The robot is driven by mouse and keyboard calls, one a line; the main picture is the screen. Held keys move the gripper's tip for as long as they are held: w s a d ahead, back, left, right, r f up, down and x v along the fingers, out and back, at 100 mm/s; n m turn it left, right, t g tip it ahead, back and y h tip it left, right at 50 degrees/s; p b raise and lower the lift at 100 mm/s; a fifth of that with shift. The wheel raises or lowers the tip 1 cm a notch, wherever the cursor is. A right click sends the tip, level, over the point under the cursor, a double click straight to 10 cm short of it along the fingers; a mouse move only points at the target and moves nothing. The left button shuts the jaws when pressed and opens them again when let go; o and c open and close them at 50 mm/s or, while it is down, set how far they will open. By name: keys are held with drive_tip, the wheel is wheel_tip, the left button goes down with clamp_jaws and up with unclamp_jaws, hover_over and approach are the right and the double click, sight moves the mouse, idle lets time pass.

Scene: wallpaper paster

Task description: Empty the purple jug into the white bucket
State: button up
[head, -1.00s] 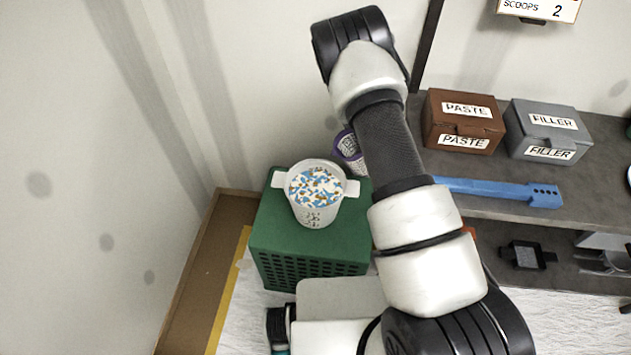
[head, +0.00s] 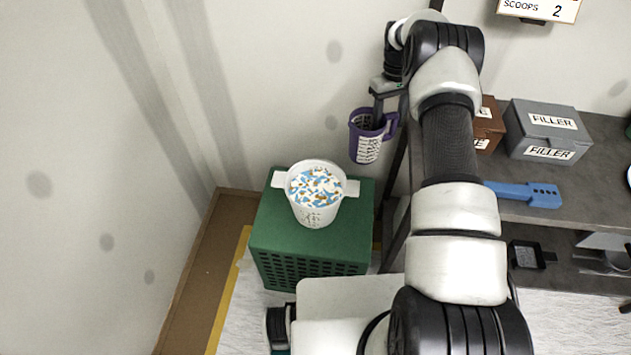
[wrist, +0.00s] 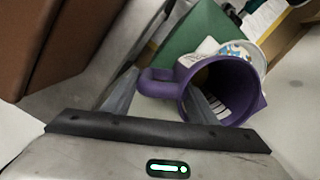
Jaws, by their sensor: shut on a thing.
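The purple jug (head: 364,146) hangs in my gripper (head: 384,106), right of and behind the white bucket in the head view, roughly upright. In the wrist view the jug (wrist: 186,78) shows its open mouth and handle. One finger of my gripper (wrist: 163,100) reaches into the mouth and the other is outside by the handle, so the wall or handle is between them. I cannot tell what is inside the jug. The white bucket (head: 316,216) stands upright, holding blue, white and brown bits near its rim. It shows partly behind the jug in the wrist view.
The bucket stands on a green crate (head: 300,246). To the right, a grey bench (head: 590,182) carries a brown paste box (head: 489,128), a grey filler box (head: 545,132) and a blue tool (head: 524,193). Walls stand behind and left.

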sight(391, 114)
drive_tip(key=shift+r, duration=0.1)
drive_tip(key=shift+r+p, duration=0.85)
drive_tip(key=shift+r, duration=1.05)
